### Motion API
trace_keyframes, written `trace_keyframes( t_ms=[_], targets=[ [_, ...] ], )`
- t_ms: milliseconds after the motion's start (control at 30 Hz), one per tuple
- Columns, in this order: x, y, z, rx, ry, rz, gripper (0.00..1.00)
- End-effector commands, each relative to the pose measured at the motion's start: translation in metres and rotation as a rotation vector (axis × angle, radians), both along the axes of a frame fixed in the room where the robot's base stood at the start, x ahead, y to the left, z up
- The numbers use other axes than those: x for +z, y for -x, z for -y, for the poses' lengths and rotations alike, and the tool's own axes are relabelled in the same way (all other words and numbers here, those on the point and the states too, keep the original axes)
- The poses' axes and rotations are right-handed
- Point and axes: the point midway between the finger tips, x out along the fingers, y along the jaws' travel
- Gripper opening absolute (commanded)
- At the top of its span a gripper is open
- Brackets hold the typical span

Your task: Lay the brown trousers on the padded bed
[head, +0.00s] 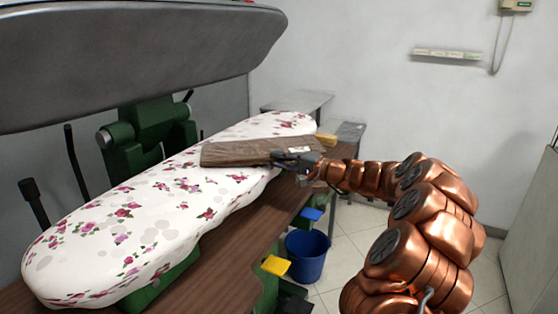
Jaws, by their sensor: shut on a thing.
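The brown trousers (235,153) are folded flat and lie over the far half of the padded bed (130,222), which has a white cover with pink flowers. They look to rest on the bed, but I cannot tell whether the edge near my gripper is lifted. My gripper (288,158) is at the right end of the trousers, over the bed's right edge, and is shut on them. The fingertips are small and partly hidden against the cloth. My copper-coloured arm reaches in from the lower right.
The raised grey press head (140,60) hangs over the bed's left side. A brown wooden shelf (232,240) runs along the bed's near side. A blue bucket (307,256) stands on the floor beside yellow (276,265) and blue (311,214) pedals. The near half of the bed is clear.

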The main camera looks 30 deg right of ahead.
Motion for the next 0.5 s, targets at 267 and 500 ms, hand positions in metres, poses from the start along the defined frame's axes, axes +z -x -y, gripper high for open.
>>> trace_keyframes(
  t_ms=[267,500],
  targets=[
    [-0.0001,0.0002,-0.0001,0.0,-0.001,0.001,0.4],
    [-0.0003,0.0002,-0.0003,0.001,0.0,0.0,0.46]
  ],
)
